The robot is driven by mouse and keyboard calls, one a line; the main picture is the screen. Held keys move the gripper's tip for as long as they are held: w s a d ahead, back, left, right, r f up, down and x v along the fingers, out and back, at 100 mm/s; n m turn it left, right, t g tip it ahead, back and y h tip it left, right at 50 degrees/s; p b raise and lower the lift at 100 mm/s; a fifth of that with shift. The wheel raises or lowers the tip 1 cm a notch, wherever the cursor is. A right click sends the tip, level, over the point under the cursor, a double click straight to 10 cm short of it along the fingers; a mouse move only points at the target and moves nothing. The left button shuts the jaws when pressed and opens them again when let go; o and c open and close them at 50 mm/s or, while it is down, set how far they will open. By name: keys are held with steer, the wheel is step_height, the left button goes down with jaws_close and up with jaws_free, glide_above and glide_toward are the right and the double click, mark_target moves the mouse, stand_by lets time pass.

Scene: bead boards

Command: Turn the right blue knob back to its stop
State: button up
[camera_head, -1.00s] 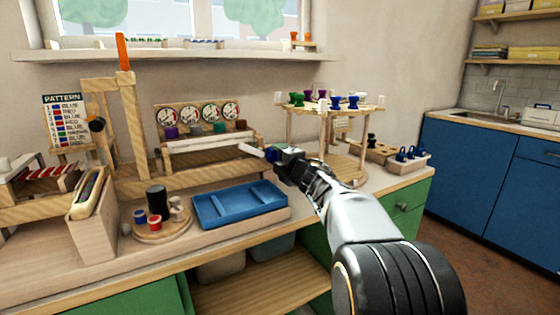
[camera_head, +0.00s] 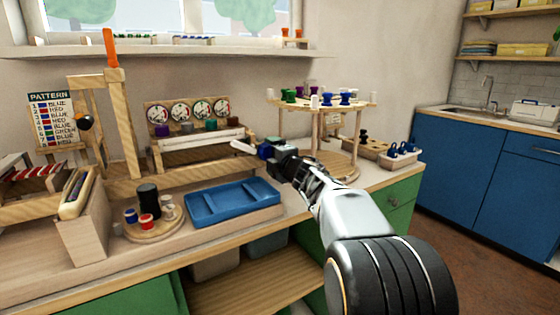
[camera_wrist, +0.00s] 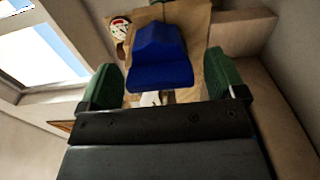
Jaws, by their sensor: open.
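In the wrist view a blue knob (camera_wrist: 158,58) with a raised ridge stands between the two green finger pads of my gripper (camera_wrist: 165,82). My gripper is open, with a gap visible on each side of the knob. In the head view my gripper (camera_head: 277,149) is by the right end of the dial rack (camera_head: 185,155). Blue shows at its tip (camera_head: 265,151), beside a white bar. The fingers are too small there to make out, and my gripper and arm hide part of what is behind them.
A round wooden stand (camera_head: 350,103) with coloured spools is behind and right of my gripper. A blue tray (camera_head: 235,212) lies in front on the bench. A round board (camera_head: 160,236) with spools and a black cylinder is to its left. A tall wooden frame (camera_head: 122,130) stands left.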

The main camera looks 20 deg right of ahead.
steer(key=s+d+p, duration=0.1)
steer(key=s+p, duration=0.1)
steer(key=s, duration=1.1)
steer(key=shift+s+d, duration=0.25)
steer(key=shift+d, duration=0.05)
steer(key=shift+r+p, duration=0.1)
steer(key=shift+p, duration=0.2)
